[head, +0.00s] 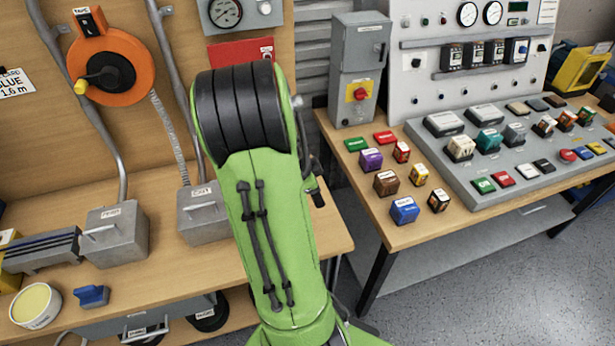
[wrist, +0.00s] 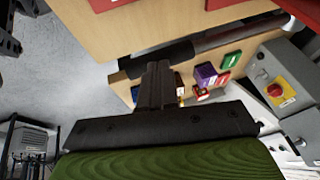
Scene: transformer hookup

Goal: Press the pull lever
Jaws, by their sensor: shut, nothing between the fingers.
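No part is clearly readable as the pull lever. In the wrist view, a bar with a dark grip (wrist: 180,52) and a grey shaft lies across just beyond my gripper (wrist: 158,70); it may be the lever. The fingers are shut and empty, and their tips overlap the bar in the picture; I cannot tell whether they touch it. In the head view my green arm hides the gripper. A dark handle-like part (head: 318,198) shows just right of the arm; I cannot tell what it belongs to.
A grey switch box (head: 357,70) with a red-yellow knob (head: 358,93) stands on the right bench, beside a control panel (head: 470,50). Several coloured blocks, including a blue one (head: 405,210), sit in front. Grey boxes (head: 117,235) and an orange reel (head: 110,65) are left.

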